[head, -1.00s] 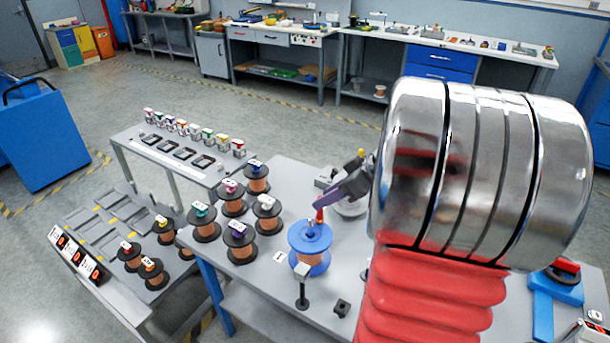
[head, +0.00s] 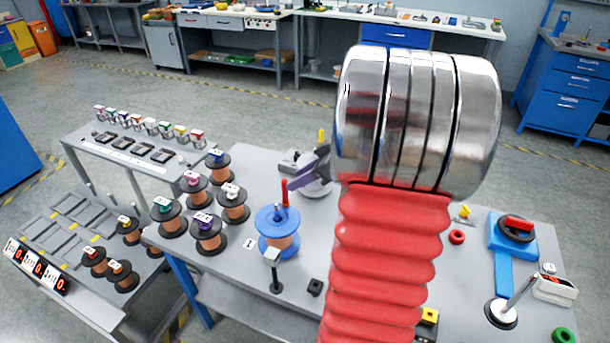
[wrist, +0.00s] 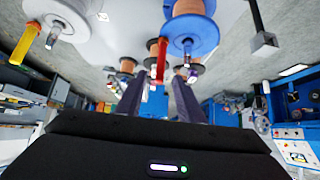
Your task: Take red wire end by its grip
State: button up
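The red grip of the wire end (head: 285,194) stands upright above a blue spool (head: 278,241) wound with copper wire on the grey table. My gripper (head: 291,185), with purple fingers, is right beside the red grip in the head view. In the wrist view my gripper (wrist: 158,79) is open. The picture there is upside down, and the red grip (wrist: 159,62) shows in the gap between the two fingertips. The blue spool (wrist: 194,32) is behind it. I cannot tell whether either finger touches the grip. My arm hides part of the table.
Several black-flanged copper spools (head: 208,234) stand left of the blue spool. A small post (head: 275,270) stands in front of it. A round metal base with a yellow grip (head: 322,137) is just behind my gripper. A blue fixture (head: 514,240) is on the right.

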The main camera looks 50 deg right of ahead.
send_over(286, 206)
jog(key=shift+w+d+f, duration=0.1)
jog(key=shift+w+f, duration=0.05)
jog(key=shift+f, duration=0.7)
jog(key=shift+w+d+f, duration=0.1)
jog(key=shift+d+f, duration=0.05)
jog(key=shift+f, duration=0.65)
jog(key=shift+w+d+f, duration=0.1)
jog(key=shift+w+f, duration=0.05)
jog(key=shift+f, duration=0.7)
jog(key=shift+c, duration=0.3)
grip_shut()
